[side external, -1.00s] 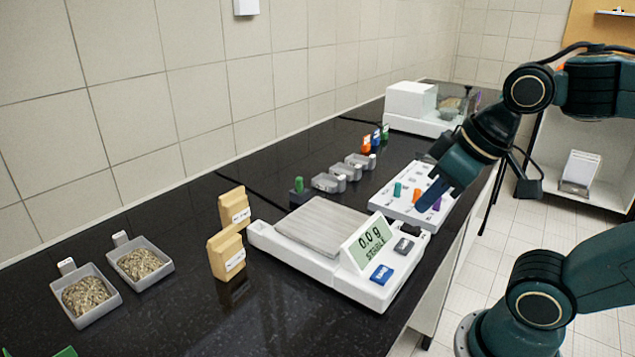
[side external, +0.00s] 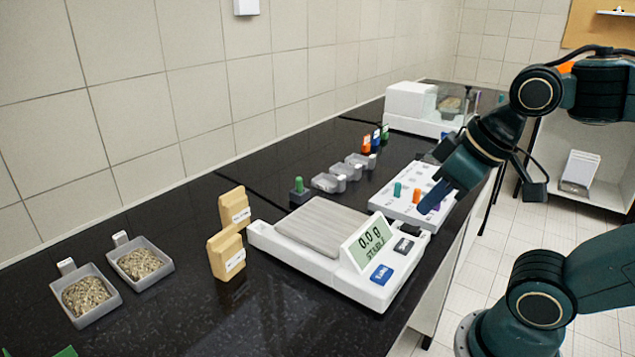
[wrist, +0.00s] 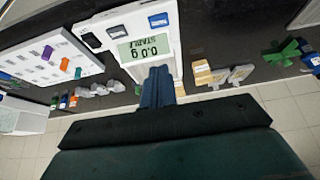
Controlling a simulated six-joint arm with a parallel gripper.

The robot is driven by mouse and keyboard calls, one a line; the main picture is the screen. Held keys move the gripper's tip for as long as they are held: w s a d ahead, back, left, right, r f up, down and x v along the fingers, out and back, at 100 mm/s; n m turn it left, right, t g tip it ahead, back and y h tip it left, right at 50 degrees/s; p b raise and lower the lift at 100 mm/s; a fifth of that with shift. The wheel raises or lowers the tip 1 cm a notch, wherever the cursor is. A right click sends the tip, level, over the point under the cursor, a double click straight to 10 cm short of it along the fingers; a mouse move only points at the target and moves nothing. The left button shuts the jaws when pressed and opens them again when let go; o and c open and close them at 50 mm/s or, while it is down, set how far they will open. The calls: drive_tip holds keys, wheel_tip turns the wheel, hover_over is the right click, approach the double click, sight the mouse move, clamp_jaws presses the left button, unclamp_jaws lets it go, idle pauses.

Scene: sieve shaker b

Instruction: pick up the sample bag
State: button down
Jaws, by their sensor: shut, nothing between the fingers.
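Two tan paper sample bags with white labels stand upright on the black bench, left of the balance: a front bag (side external: 227,255) and a rear bag (side external: 234,209). In the wrist view, tan bags (wrist: 203,73) show right of the balance, small and partly overlapping. My gripper (side external: 425,208) hangs over the right side of the bench, by the white peg tray and well away from the bags. Its blue fingers (wrist: 158,72) are together in the wrist view, with nothing between them.
The white balance (side external: 257,237), reading 0.0 g, stands between my gripper and the bags. Two grey trays of grain (side external: 86,296) lie left of the bags. The white peg tray (side external: 407,205) and small grey trays (side external: 326,183) are behind.

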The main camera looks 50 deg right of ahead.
idle(0.4)
drive_tip(key=shift+c, duration=0.8)
unclamp_jaws()
drive_tip(key=w+r, duration=0.3)
drive_tip(key=w, duration=0.7)
drive_tip(key=w+r, duration=0.2)
drive_tip(key=w, duration=0.8)
drive_tip(key=w+a+f, duration=0.1)
drive_tip(key=w+f, duration=0.3)
drive_tip(key=w, duration=0.6)
drive_tip(key=w+a+f+g, duration=0.1)
drive_tip(key=w+f, duration=0.3)
drive_tip(key=w, duration=0.6)
drive_tip(key=shift+w+f, duration=0.2)
drive_tip(key=shift+f, duration=0.2)
